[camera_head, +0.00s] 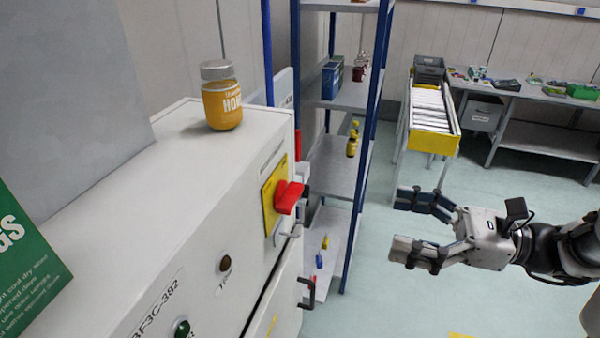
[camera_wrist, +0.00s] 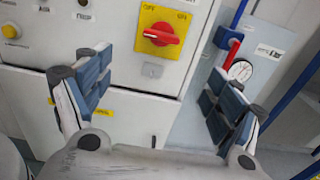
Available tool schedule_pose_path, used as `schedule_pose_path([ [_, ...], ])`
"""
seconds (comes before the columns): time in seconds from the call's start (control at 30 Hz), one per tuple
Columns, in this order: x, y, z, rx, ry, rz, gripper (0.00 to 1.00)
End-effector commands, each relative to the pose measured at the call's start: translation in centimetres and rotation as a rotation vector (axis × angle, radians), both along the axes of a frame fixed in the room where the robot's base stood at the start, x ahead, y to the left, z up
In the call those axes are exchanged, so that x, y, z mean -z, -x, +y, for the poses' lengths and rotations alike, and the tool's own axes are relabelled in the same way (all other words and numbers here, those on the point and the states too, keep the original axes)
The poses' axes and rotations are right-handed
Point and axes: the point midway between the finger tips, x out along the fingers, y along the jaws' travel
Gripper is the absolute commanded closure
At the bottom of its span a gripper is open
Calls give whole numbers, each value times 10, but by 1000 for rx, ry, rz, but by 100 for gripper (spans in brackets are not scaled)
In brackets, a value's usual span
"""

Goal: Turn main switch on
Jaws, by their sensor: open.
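The main switch is a red rotary handle (camera_head: 288,197) on a yellow plate (camera_head: 270,194), on the front of a white cabinet (camera_head: 215,215). In the wrist view the red handle (camera_wrist: 161,34) lies roughly level across its yellow plate (camera_wrist: 177,18), which reads OFF at upper left and ON at upper right. My gripper (camera_head: 412,225) is open and empty, to the right of the cabinet in the head view and apart from the switch. In the wrist view its two spread fingers (camera_wrist: 160,100) are below and either side of the handle, touching nothing.
A honey jar (camera_head: 221,96) and a green box (camera_head: 25,265) stand on the cabinet top. A blue-post shelf (camera_head: 340,165) stands behind. In the wrist view, a gauge (camera_wrist: 240,70) and red-handled pipe (camera_wrist: 231,52) are right of the switch. Floor around my gripper is clear.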

Motion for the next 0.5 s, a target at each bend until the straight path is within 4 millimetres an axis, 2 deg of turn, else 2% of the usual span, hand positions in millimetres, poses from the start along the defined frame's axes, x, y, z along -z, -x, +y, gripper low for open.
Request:
schedule_pose_path([
  [0.07,-1,-3,1,9,-17,3,15],
  [0.17,-1,-6,12,5,-16,2,15],
  [0.5,0,-30,80,1,-12,1,15],
])
